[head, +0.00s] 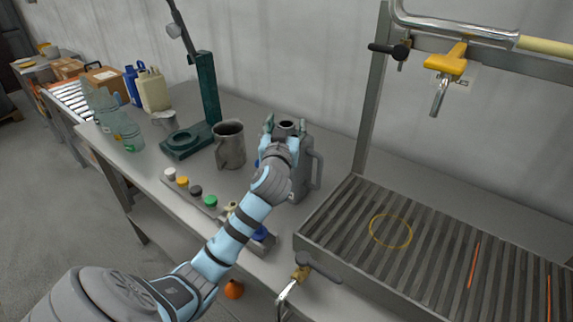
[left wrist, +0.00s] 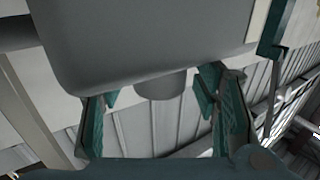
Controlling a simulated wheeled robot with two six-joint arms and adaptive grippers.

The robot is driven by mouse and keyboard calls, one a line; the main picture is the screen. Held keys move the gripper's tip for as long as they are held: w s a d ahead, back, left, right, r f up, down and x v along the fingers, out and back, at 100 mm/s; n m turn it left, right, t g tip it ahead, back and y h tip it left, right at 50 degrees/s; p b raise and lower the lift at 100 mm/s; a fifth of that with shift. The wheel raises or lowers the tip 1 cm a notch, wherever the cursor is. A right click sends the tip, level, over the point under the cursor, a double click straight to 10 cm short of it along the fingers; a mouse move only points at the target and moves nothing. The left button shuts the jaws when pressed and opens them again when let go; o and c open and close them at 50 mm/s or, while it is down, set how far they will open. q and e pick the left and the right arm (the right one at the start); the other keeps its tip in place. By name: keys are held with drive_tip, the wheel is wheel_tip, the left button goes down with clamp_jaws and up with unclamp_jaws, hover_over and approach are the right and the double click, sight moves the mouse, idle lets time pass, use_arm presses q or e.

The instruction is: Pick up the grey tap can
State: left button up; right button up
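The grey tap can (head: 302,178) stands upright on the bench, with a handle on its right side and a short round neck on top. My left arm hides much of its front. My left gripper (head: 284,128) is at the top of the can, with one finger on each side of the neck. In the left wrist view the can's grey body (left wrist: 150,45) fills the top, and its neck lies between the fingers of my left gripper (left wrist: 158,98). A gap shows between the neck and each finger, so the gripper looks open. My right gripper is not in view.
A metal jug (head: 230,148) and a green stand (head: 207,95) are left of the can. A row of coloured caps (head: 196,190) lies along the bench front. A slatted drain tray (head: 340,212) is on the right, below a pipe frame with a yellow-handled tap (head: 446,63).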

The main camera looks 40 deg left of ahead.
use_arm(q)
clamp_jaws()
drive_tip(key=shift+r, duration=0.1)
